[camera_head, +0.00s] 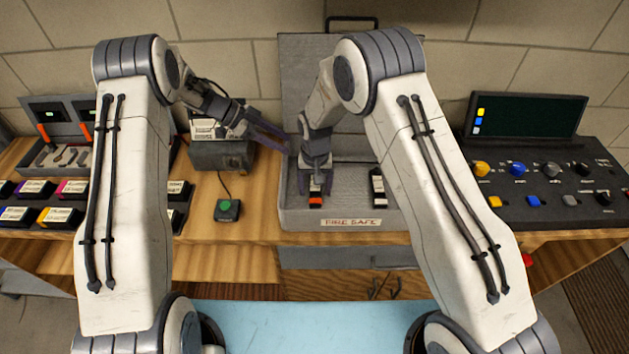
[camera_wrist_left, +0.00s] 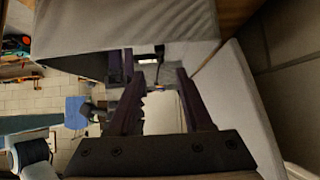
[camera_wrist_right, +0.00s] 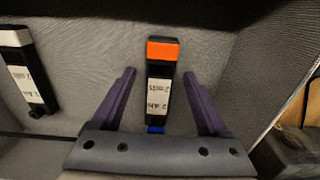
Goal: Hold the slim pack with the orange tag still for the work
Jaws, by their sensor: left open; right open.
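The slim pack with the orange tag (camera_head: 316,198) lies in the grey fire safe (camera_head: 300,217), partly hidden by my right gripper. In the right wrist view the pack (camera_wrist_right: 161,77) shows its orange end, black body and white label. My right gripper (camera_head: 315,187) is open above the pack, its fingers (camera_wrist_right: 159,74) on either side of it with gaps showing. My left gripper (camera_head: 287,141) is open and empty at the safe's left side. In the left wrist view its fingers (camera_wrist_left: 160,75) have nothing between them.
A second slim pack with a white tag (camera_head: 378,186) lies to the right in the safe. A dark box (camera_head: 222,155) and a green-button pad (camera_head: 228,210) stand left of the safe. A control console (camera_head: 545,190) is at the right, and several labelled packs sit at the left.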

